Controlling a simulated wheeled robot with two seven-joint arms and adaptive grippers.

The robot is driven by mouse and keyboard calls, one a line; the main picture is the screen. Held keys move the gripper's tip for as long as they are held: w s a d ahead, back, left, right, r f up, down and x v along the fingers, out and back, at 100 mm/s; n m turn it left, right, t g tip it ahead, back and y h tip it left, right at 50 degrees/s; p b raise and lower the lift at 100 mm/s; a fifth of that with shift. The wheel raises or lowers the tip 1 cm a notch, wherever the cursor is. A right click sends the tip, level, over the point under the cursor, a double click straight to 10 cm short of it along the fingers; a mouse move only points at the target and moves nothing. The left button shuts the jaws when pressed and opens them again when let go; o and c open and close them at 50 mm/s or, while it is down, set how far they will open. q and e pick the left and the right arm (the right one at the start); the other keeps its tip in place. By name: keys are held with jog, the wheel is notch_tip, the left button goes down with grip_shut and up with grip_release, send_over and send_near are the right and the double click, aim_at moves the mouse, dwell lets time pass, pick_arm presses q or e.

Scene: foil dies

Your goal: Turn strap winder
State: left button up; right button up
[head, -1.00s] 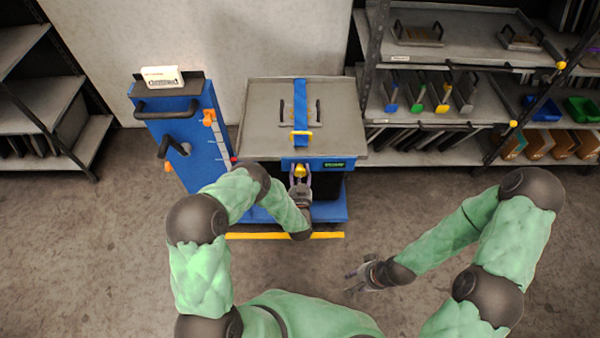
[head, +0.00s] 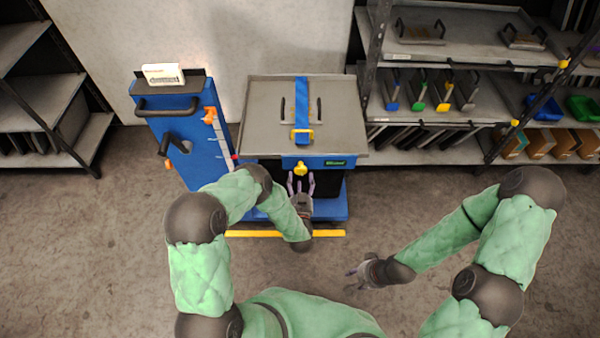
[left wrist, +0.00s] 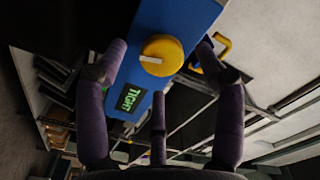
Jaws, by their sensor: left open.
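The strap winder is a yellow knob (head: 300,168) with a pale pointer mark, on the blue front panel of the cart. It also shows in the left wrist view (left wrist: 161,55), beyond my open fingers. A small display (left wrist: 130,99) beside it reads "TIGHT" in green. The blue strap (head: 301,95) runs over the grey lid (head: 260,120) through a yellow buckle (head: 301,135). My left gripper (head: 301,184) is open and empty just in front of the knob, apart from it. My right gripper (head: 354,275) hangs low over the floor at right; its fingers are too small to read.
A blue upright panel (head: 208,165) with a black handle and orange clips stands left of the lid. Shelves (head: 435,112) with colored-handled tools and bins stand at right, and a rack (head: 35,95) at left. A yellow bar (head: 285,234) lies at the cart's foot. Floor in front is clear.

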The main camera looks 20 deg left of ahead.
pick_arm(q)
jog(key=v, duration=0.7)
jog(key=shift+s, duration=0.4)
jog(key=shift+d, duration=0.1)
notch_tip(320, 180, down, 7)
jog(key=s+d+n+g+h, duration=0.25)
jog(key=g+h, duration=0.35)
jog(key=g, duration=0.3)
jog(key=s+d+r+n+g+h, duration=0.1)
jog(key=s+g, duration=0.3)
jog(key=s, duration=0.4)
jog(key=s+d+r+n+g+h, duration=0.1)
jog(key=s+g, duration=0.3)
jog(key=s, duration=0.5)
jog(key=shift+r+n+h+p, duration=0.35)
jog(key=shift+r+n+h, duration=0.2)
jog(key=shift+n, duration=0.3)
jog(key=shift+s, duration=0.1)
